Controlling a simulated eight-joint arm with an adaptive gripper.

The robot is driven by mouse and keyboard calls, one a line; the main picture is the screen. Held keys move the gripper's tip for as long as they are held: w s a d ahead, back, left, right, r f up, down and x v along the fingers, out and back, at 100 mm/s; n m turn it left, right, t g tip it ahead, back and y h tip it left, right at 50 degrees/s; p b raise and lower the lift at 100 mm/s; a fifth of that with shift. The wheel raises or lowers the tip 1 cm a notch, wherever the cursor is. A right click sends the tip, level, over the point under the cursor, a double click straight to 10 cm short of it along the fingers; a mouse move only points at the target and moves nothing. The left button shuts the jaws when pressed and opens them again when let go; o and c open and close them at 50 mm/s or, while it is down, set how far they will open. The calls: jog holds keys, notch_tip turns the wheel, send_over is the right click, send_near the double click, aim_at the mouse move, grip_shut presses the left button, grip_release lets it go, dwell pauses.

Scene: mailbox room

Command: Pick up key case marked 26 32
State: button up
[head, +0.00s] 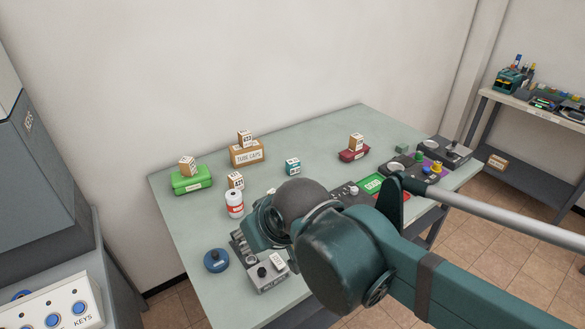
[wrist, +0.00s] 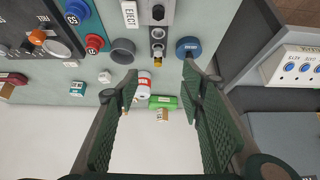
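No marking 26 32 can be read in either view, so I cannot tell which thing is the key case. Candidates are a green case (head: 191,180) with a small labelled box (head: 188,161) on top, at the table's left, and a dark red case (head: 354,154) with a labelled box (head: 356,141) on top, at the back right. A small teal labelled cube (head: 293,166) stands between them. My gripper (wrist: 160,74) is open and empty in the wrist view; the green case (wrist: 163,102) shows beyond its fingers.
A white and red bottle (head: 234,204) stands near the green case. A brown TUBE CAPS box (head: 247,154) stands at the back. A blue knob (head: 216,260) and a grey switch panel (head: 268,272) are at the front left. A KEYS panel (head: 65,310) is at lower left.

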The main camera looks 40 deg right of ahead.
jog(key=shift+o, duration=0.3)
jog(key=shift+r, duration=0.1)
jog(key=w+d+r+m+g+p, duration=0.2)
jog(key=w+d+r+m+p, duration=0.35)
jog(key=w, duration=0.65)
jog(key=m+g+p, duration=0.5)
jog(key=m+p, duration=0.4)
jog(key=m, duration=0.5)
send_over(293, 161)
jog(key=shift+n, duration=0.25)
jog(key=f, duration=0.8)
jog(key=a+f, duration=0.1)
jog(key=f, duration=0.4)
jog(key=shift+s, duration=0.1)
jog(key=shift+d+f, duration=0.5)
jog(key=shift+f, duration=0.05)
jog(key=shift+f, duration=1.3)
